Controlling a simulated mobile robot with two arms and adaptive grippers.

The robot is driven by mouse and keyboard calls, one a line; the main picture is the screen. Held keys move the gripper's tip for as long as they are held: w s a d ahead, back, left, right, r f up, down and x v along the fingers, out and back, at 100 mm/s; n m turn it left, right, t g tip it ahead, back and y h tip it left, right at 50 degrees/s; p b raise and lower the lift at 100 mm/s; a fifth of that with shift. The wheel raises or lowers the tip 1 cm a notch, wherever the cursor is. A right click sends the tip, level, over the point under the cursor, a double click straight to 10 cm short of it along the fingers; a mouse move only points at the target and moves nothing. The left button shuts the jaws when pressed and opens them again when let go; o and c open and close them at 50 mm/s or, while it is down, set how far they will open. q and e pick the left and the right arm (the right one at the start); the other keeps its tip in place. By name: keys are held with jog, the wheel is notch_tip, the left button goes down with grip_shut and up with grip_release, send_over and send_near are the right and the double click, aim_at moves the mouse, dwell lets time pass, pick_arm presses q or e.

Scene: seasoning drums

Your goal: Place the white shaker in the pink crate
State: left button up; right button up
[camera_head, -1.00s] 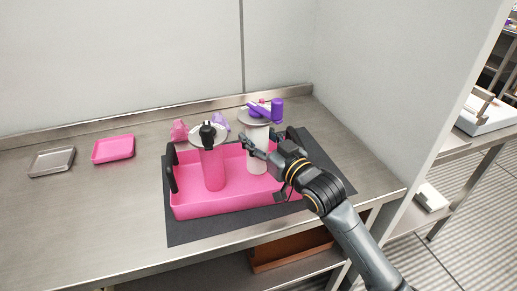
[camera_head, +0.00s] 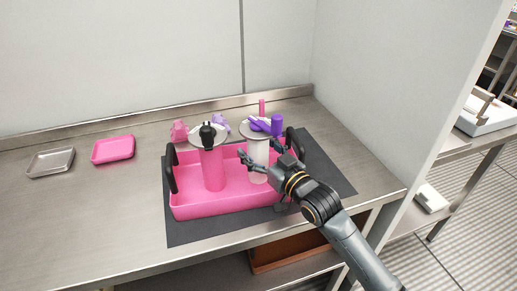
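The white shaker (camera_head: 259,173) stands upright in the right part of the pink crate (camera_head: 207,207), its lower end inside the walls. It has a wide grey disc top with a purple piece over it. My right gripper (camera_head: 260,150) reaches in from the right with its fingers around the shaker's body, apparently shut on it. One finger crosses the shaker's front; the contact on the far side is hidden. A pink shaker (camera_head: 212,170) with a grey disc and black top stands in the crate to the left. My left gripper is not in view.
The crate sits on a dark mat (camera_head: 200,233) and has black handles at both ends. A pink tray (camera_head: 113,149) and a grey metal tray (camera_head: 51,161) lie at the left. Small pink and purple items stand behind the crate. The counter's front left is clear.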

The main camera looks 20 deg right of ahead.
jog(key=shift+r, duration=0.1)
jog(key=v, duration=1.2)
jog(key=shift+b, duration=0.4)
